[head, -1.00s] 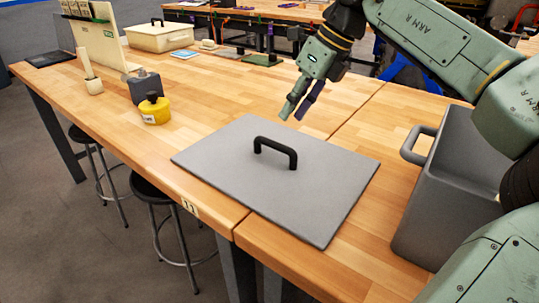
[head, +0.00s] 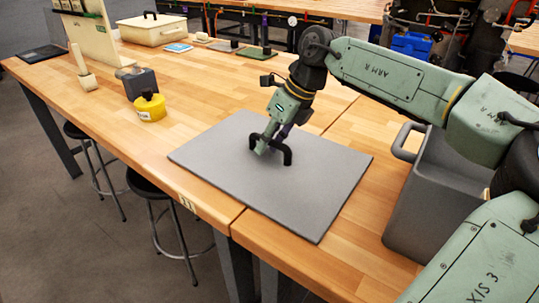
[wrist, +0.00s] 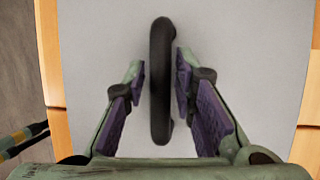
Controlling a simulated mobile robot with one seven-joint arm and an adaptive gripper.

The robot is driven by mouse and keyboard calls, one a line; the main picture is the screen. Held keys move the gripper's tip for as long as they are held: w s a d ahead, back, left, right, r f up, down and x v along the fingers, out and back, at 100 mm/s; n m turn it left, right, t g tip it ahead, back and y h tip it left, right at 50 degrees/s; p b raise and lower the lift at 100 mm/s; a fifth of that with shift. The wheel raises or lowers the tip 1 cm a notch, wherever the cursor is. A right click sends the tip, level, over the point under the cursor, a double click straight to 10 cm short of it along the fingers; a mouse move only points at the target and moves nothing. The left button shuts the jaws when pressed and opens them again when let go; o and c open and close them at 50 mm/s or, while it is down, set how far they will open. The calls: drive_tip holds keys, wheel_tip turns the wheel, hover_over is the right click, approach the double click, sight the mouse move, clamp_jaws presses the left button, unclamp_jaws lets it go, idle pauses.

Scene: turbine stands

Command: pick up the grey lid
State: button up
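The grey lid (head: 300,200) is a flat rectangular plate lying on the wooden table, with a black arched handle (head: 287,156) standing up from its middle. My gripper (head: 268,146) is at the handle, pointing down. In the wrist view, my gripper (wrist: 160,95) is open, with one purple-padded finger on each side of the handle (wrist: 161,75). Gaps show between the handle and both pads. The lid's plate (wrist: 240,40) fills most of the wrist view behind the fingers.
A grey open bin (head: 435,205) with a side handle stands to the right of the lid. A cream box (head: 152,30) is farther back. Two stools stand along the table's left side.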

clamp_jaws()
idle(0.7)
